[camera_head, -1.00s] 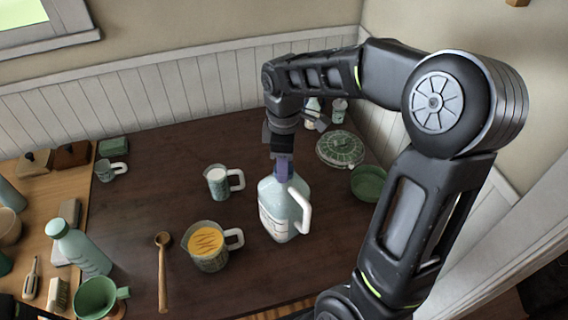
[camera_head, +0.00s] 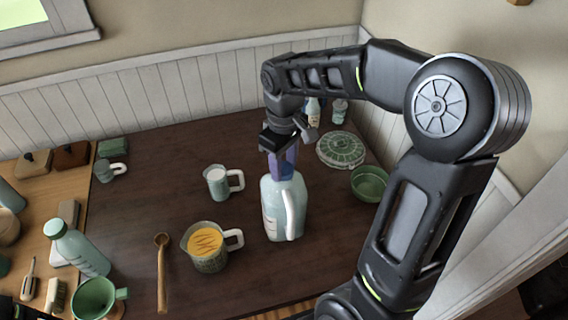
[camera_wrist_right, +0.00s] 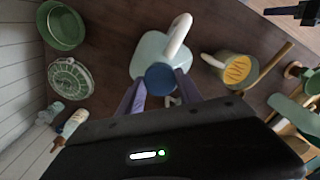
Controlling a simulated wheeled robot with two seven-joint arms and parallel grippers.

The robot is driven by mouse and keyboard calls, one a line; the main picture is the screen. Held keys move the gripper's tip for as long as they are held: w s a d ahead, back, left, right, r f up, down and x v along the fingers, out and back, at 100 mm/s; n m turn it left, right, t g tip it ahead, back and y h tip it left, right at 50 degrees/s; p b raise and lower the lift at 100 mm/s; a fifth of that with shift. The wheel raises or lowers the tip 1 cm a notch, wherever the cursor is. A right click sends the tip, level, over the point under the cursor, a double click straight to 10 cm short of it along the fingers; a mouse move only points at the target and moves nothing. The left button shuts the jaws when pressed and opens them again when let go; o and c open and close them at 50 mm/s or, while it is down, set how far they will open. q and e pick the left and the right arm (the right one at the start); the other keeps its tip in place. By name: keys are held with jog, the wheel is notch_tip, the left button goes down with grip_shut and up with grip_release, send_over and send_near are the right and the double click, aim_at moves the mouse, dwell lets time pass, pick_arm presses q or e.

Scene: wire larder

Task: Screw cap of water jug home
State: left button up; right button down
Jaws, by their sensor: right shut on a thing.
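The water jug (camera_head: 273,215) stands upright on the dark table, pale blue with a white handle (camera_head: 290,214) that faces right and toward the camera. My right gripper (camera_head: 283,172) comes down from above onto the jug's neck, its purple fingers on either side of the cap. In the right wrist view the jug (camera_wrist_right: 150,52) lies beyond the fingers, and the blue cap (camera_wrist_right: 160,77) sits between the fingertips (camera_wrist_right: 159,88), which are shut on it. The cap is mostly hidden by the fingers in the head view.
Left of the jug stand a mug of white contents (camera_head: 217,184) and a measuring jug of yellow contents (camera_head: 206,246). A wooden spoon (camera_head: 162,270) lies further left. Bare table (camera_head: 150,200) lies left of the mugs.

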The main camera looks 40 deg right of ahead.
jog(key=m, duration=0.4)
jog(key=shift+m, duration=0.3)
jog(key=c, duration=0.7)
grip_release()
